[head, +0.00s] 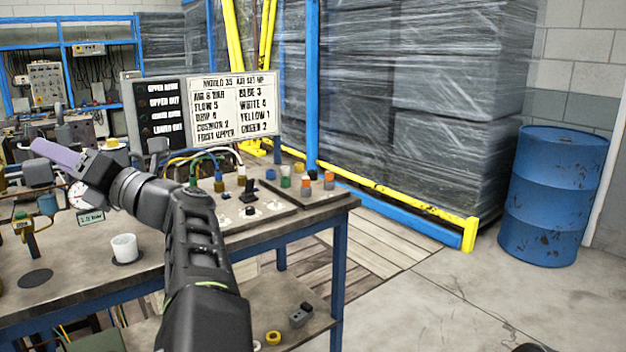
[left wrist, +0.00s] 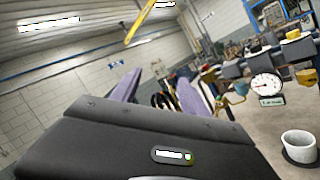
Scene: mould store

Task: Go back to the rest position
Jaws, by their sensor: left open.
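My left arm reaches up over the table from the bottom of the head view. My left gripper (head: 55,155) is above the left part of the table, with its purple fingers pointing left. In the left wrist view the two purple fingers of this gripper (left wrist: 160,97) stand apart with nothing held between them. My right gripper is in neither view.
The worktable (head: 85,287) bears a white cup (head: 124,247), a gauge (head: 80,196) and a panel with fittings (head: 250,211). A lettered board (head: 233,108) stands behind.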

